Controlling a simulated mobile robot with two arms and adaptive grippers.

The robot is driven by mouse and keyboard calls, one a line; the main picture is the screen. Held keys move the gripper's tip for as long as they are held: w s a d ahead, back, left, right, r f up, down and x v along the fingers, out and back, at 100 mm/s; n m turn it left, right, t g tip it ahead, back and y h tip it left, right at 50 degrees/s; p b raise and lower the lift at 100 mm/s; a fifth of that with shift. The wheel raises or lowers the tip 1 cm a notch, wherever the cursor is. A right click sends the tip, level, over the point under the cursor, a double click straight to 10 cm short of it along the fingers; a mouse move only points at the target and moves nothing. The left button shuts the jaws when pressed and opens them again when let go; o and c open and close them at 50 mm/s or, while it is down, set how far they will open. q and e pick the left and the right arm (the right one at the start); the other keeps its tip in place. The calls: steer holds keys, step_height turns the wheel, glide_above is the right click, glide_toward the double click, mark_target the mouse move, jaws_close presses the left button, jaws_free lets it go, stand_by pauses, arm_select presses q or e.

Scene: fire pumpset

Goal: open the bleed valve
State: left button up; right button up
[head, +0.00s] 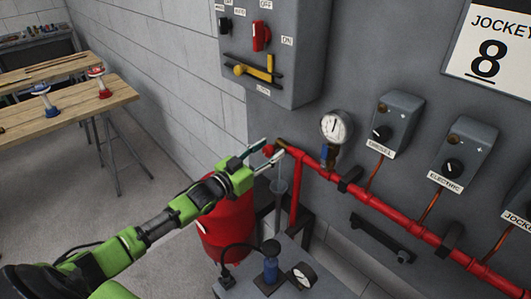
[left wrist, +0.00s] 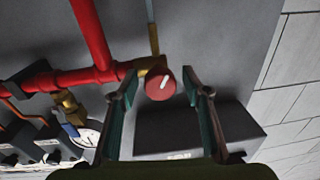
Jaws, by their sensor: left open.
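The bleed valve shows as a round red knob (left wrist: 160,84) with a white pointer line, on a brass fitting (left wrist: 150,64) at the end of the red pipe. In the head view the knob (head: 268,150) is small and partly hidden by the fingers. My left gripper (head: 273,149) reaches in from the left and is open. In the left wrist view its two fingers (left wrist: 159,74) stand on either side of the knob, with a visible gap on each side. My right gripper is not in view.
A pressure gauge (head: 336,127) with a blue-handled valve stands on the red pipe (head: 400,208). A grey control box (head: 285,92) hangs above the gripper. A red tank (head: 228,228) stands below. Small selector boxes (head: 395,118) line the wall at right. A wooden table (head: 65,100) is at left.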

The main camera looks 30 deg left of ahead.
arm_select(q)
steer(key=v, duration=1.2)
stand_by(0.5)
